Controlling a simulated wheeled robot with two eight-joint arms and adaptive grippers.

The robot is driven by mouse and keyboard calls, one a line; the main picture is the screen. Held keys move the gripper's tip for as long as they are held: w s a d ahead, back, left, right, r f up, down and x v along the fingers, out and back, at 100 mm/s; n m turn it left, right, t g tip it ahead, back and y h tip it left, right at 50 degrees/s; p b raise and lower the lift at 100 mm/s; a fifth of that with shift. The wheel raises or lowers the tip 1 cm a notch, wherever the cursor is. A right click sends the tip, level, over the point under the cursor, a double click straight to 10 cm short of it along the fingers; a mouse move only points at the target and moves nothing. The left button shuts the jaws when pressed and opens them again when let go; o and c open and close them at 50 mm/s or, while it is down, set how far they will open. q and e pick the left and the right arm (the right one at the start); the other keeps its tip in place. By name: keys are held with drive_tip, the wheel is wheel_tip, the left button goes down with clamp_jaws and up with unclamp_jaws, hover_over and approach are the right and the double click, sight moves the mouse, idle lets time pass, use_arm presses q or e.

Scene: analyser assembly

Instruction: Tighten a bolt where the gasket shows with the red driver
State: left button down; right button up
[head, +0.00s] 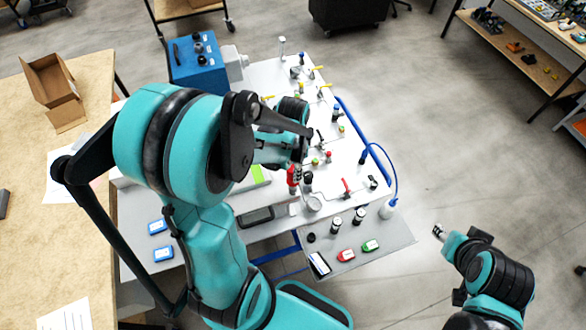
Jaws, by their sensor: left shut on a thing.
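My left gripper (299,164) is over the middle of the white analyser panel (265,77). It is shut on a small red tool, the red driver (293,178), which points down toward the panel near a round grey fitting (314,204). The driver's tip is hard to make out, so I cannot tell whether it touches a bolt. The bolts and any gasket are too small or hidden by my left arm to pick out. My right gripper (440,232) is off to the right above the floor, away from the panel; its fingers are too small to read.
A grey shelf (385,247) at the panel's front holds a red item (346,255), a green item (370,246) and black cylinders. A blue box (198,62) stands at the back left. Open floor lies right.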

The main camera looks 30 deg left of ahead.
use_arm(q)
drive_tip(key=shift+f+b, duration=1)
idle(0.7)
drive_tip(key=c, duration=1.9)
unclamp_jaws()
clamp_jaws()
drive_tip(key=m, duration=0.3)
drive_tip(key=shift+b, duration=0.35)
drive_tip(key=m+b, duration=0.1)
drive_tip(key=m, duration=0.9)
drive_tip(key=shift+b, duration=0.4)
drive_tip(key=m, duration=0.5)
drive_tip(key=shift+b, duration=0.35)
drive_tip(key=o, duration=0.7)
unclamp_jaws()
